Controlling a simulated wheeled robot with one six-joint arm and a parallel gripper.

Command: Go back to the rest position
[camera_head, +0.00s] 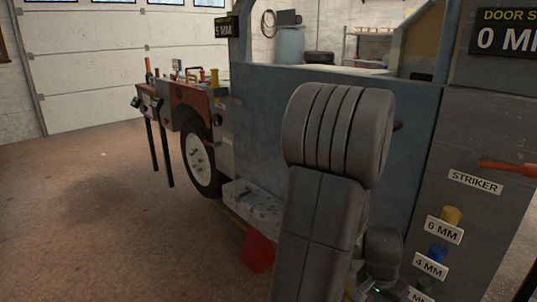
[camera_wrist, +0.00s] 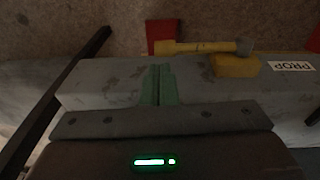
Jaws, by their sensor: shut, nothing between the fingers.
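My gripper (camera_wrist: 158,85) shows in the wrist view with its two greenish fingers together and nothing between them. It is over a grey ledge (camera_wrist: 95,80). A yellow rod (camera_wrist: 200,47) and a yellow block (camera_wrist: 236,66) lie just beyond the fingertips to the right, apart from them. In the head view my grey arm fills the middle, bent downward in front of the vehicle's blue-grey door panel (camera_head: 260,110). The wrist with a small green light is low at the right of the arm; the fingers are hidden there.
A striker post (camera_head: 520,168) with colored plugs (camera_head: 450,215) stands close at right. A grey step (camera_head: 252,203) and red block (camera_head: 257,252) are left of my arm. The vehicle's wheel (camera_head: 198,160) and red fender (camera_head: 190,98) are farther left. Floor at left is clear.

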